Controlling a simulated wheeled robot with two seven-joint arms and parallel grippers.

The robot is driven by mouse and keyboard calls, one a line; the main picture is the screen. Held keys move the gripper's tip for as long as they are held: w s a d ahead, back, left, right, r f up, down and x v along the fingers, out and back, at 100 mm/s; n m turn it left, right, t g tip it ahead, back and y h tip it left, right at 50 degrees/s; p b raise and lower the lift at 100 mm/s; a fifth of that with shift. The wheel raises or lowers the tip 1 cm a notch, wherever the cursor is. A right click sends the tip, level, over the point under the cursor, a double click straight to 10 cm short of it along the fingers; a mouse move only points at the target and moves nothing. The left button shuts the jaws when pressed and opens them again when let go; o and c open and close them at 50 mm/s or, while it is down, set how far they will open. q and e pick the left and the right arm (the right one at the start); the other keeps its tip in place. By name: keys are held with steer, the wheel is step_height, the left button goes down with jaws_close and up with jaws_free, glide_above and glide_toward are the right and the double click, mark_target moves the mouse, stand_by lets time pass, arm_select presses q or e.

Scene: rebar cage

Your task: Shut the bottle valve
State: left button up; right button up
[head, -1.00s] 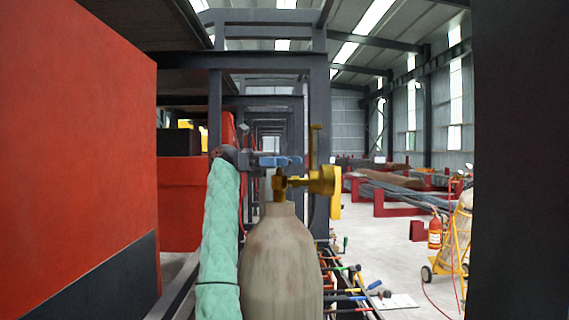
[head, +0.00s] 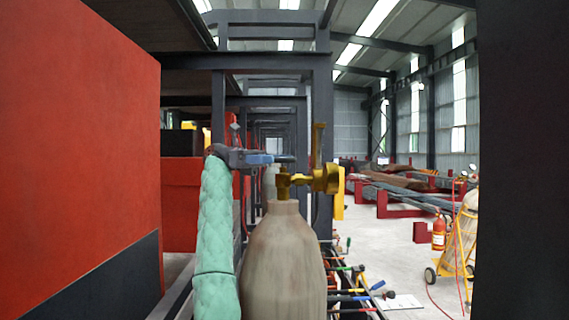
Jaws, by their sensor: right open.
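A tan gas bottle (head: 283,260) stands upright in the lower middle of the head view. Its brass valve (head: 284,184) sits on top, with a round brass fitting (head: 326,179) to the right and a thin upright brass part above that. My right gripper (head: 278,158) is grey, at the top of a green padded sleeve, and reaches right to just above the valve. It is open. A flat blue piece shows at its end, seen nearly edge-on; I cannot tell whether it belongs to the gripper or the valve. Contact with the valve cannot be made out. My left gripper is out of view.
A large red panel (head: 80,140) fills the left, and a dark post (head: 520,160) the right edge. Several coloured-handled tools (head: 352,292) lie low beside the bottle. A yellow trolley (head: 455,250) with another bottle and a red extinguisher (head: 438,234) stand on open floor at right.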

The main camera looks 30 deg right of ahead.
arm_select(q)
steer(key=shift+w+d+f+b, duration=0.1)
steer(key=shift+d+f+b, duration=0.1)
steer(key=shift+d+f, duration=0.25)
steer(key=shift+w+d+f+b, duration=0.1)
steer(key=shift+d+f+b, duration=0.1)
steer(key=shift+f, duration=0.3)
arm_select(e)
steer(key=v, duration=0.3)
steer(key=shift+w+a, duration=0.15)
steer(key=shift+w, duration=0.25)
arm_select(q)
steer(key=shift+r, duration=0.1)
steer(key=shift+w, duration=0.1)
arm_select(e)
steer(key=shift+r, duration=0.1)
